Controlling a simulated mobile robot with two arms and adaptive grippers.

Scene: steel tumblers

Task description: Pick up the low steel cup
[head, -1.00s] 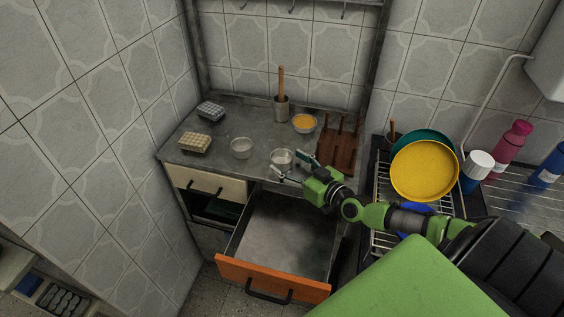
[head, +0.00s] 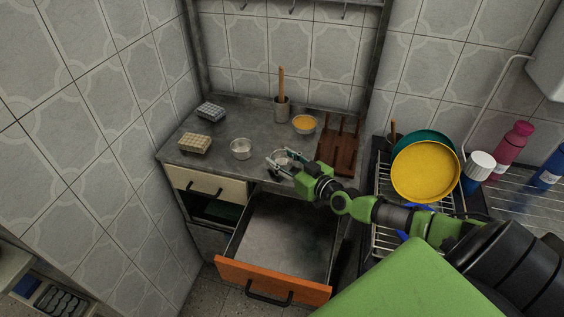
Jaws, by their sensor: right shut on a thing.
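A low steel cup (head: 281,156) is at the front of the grey counter. My right gripper (head: 279,161) is shut on it, with the fingers covering part of its wall. I cannot tell whether the cup still touches the counter. A second low, round cup (head: 241,149) of similar look stands apart to the left. My left gripper is not in view.
On the counter (head: 230,127) are a bowl of orange contents (head: 304,124), a tall steel tumbler (head: 281,110) holding a wooden stick, egg-carton-like blocks (head: 194,143) and a dark wooden rack (head: 339,148). An open drawer (head: 275,280) juts out below. A dish rack with a yellow plate (head: 425,172) is right.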

